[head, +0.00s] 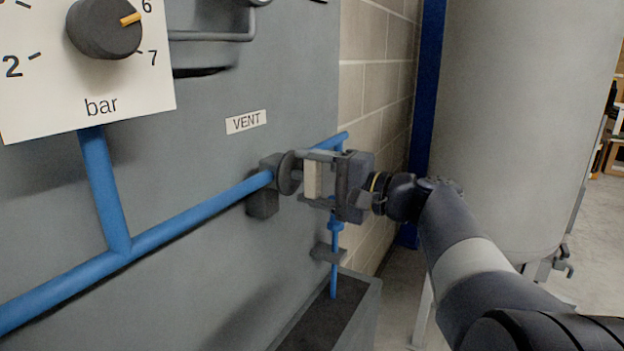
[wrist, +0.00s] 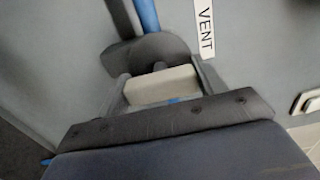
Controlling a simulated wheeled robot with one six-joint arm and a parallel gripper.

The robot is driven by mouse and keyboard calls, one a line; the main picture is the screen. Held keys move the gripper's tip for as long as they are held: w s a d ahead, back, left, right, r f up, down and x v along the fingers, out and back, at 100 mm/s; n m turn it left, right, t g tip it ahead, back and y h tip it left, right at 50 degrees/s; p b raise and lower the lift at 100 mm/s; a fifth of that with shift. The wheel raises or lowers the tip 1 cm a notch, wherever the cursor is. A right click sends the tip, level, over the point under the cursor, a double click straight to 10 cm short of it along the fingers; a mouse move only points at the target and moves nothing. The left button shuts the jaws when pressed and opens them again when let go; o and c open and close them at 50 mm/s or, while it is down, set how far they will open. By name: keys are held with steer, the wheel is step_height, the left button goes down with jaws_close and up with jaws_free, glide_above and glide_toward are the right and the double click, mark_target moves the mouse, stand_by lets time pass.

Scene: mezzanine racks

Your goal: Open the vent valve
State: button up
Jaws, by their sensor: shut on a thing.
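The vent valve (head: 264,196) is a dark grey body with a round disc on the blue pipe, below the VENT label (head: 246,122). Its cream handle (head: 312,180) stands roughly upright in front of the disc. My gripper (head: 314,179) reaches in from the right and is shut on the handle, one finger above it and one below. In the wrist view, the cream handle (wrist: 160,86) lies between my gripper's two fingers (wrist: 160,88), with the valve disc (wrist: 160,50) behind it. The inner faces of the fingers are partly hidden.
A gauge (head: 88,70) marked "bar" with a dark knob, its yellow mark near 6, is at the upper left. The blue pipe (head: 185,220) runs along the grey panel. A dark-topped box (head: 325,315) stands below the valve. A large grey tank (head: 520,130) stands at the right.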

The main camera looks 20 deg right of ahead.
steer(key=o, duration=1)
steer(key=shift+d, duration=0.1)
steer(key=p+v, duration=0.1)
steer(key=v, duration=0.9)
steer(key=shift+s+d, duration=0.2)
steer(key=shift+s, duration=0.1)
steer(key=b+x, duration=0.1)
steer(key=x, duration=1)
steer(key=shift+s+d, duration=0.1)
